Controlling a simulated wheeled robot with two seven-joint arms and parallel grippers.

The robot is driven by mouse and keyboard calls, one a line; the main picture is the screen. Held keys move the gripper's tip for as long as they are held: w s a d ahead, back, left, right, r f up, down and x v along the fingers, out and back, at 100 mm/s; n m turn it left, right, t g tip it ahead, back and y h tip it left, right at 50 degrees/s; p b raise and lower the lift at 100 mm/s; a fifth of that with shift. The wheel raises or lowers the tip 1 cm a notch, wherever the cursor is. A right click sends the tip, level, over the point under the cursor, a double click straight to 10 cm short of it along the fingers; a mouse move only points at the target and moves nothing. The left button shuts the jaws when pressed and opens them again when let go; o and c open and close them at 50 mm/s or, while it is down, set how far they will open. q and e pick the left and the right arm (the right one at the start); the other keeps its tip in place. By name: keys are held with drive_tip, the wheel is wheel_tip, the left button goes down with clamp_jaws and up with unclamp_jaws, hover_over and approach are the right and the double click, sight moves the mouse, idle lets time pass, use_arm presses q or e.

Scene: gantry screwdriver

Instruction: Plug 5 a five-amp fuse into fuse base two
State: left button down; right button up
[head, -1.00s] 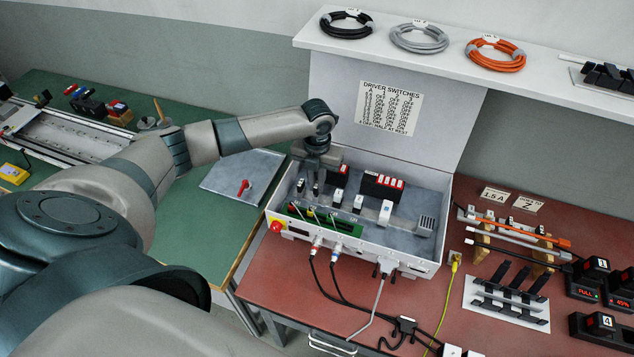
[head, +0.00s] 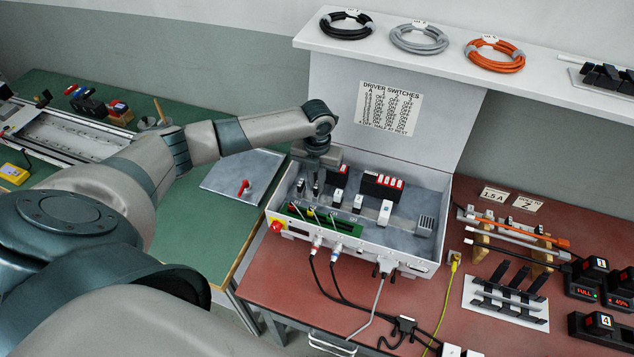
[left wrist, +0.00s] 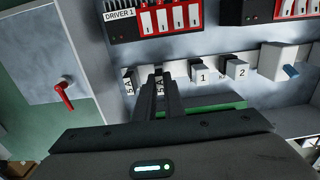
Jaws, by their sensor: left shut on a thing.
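My left gripper (head: 317,187) reaches down into the open control box. In the left wrist view its fingers (left wrist: 160,92) are shut on a fuse marked 5 A (left wrist: 159,83), mostly hidden between them. Another 5 A fuse (left wrist: 129,82) stands just left of the fingers; it also shows in the head view (head: 300,187). Fuse base 1 (left wrist: 201,74) and fuse base 2 (left wrist: 237,70) are pale blocks in a row to the right of the fingers. In the head view, base 2 (head: 358,203) is right of base 1 (head: 338,196). My right gripper is not in view.
Driver blocks with red panels (left wrist: 168,18) stand behind the row. A larger pale block (head: 385,212) stands right of base 2. A green strip (head: 325,220) runs along the box front. The box wall (head: 345,250) surrounds everything. A red-handled panel (head: 244,187) lies left.

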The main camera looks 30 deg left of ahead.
use_arm(q)
drive_tip(key=shift+f+b, duration=0.3)
drive_tip(key=shift+f, duration=0.35)
idle(0.6)
drive_tip(key=c, duration=1.8)
unclamp_jaws()
drive_tip(key=shift+o, duration=0.2)
drive_tip(key=shift+r, duration=0.1)
drive_tip(key=shift+r+p, duration=2.35)
drive_tip(key=shift+r, duration=0.35)
